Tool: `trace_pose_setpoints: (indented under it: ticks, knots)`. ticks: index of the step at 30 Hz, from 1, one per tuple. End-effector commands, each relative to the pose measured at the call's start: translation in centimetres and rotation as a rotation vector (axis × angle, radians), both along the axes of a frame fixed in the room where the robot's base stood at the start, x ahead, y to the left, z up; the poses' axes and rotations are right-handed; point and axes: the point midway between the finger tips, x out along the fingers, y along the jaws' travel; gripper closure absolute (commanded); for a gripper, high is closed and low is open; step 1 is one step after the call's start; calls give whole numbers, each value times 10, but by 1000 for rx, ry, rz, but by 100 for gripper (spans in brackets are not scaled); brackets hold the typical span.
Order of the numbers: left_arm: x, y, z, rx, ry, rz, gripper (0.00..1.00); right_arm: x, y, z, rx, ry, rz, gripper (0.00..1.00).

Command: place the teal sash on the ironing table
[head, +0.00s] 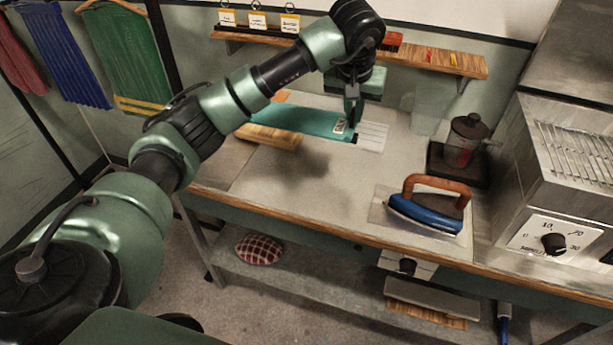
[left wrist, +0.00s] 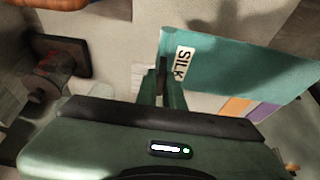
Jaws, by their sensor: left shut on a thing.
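The teal sash (head: 290,120) is a flat strip with a white label at its right end; in the left wrist view the sash (left wrist: 235,65) shows the word SILK. My left gripper (head: 352,118) is over the back of the ironing table (head: 310,195), shut on the labelled end of the sash. Its fingers also show in the left wrist view (left wrist: 162,80). The sash extends leftward from the fingers, over a wooden board (head: 268,138). I cannot tell whether it touches the tabletop. My right gripper is not in view.
A blue iron (head: 427,213) stands on a plate at the front right. A lidded jar (head: 465,140) is at the back right, beside a metal unit with a dial (head: 553,243). A wooden shelf (head: 440,60) runs behind. The front middle of the tabletop is clear.

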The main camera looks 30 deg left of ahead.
Motion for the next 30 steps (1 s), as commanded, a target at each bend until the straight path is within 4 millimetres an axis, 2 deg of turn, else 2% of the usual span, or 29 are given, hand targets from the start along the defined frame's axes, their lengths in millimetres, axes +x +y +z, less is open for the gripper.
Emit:
trace_pose_setpoints:
  ticks: [2, 5, 15, 18, 26, 30]
  knots:
    - [1, 1, -5, 1, 5, -12, 100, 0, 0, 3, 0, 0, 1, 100]
    - [1, 2, -24, 1, 9, -16, 100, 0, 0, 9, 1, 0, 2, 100]
    - [-1, 1, -115, 2, 10, -15, 100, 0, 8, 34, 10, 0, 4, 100]
    - [0, 1, -135, 1, 6, -13, 100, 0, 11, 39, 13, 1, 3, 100]
    - [1, 1, -161, 2, 5, -14, 100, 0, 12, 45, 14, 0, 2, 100]
    - [1, 1, -183, 1, 5, -12, 100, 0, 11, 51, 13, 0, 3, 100]
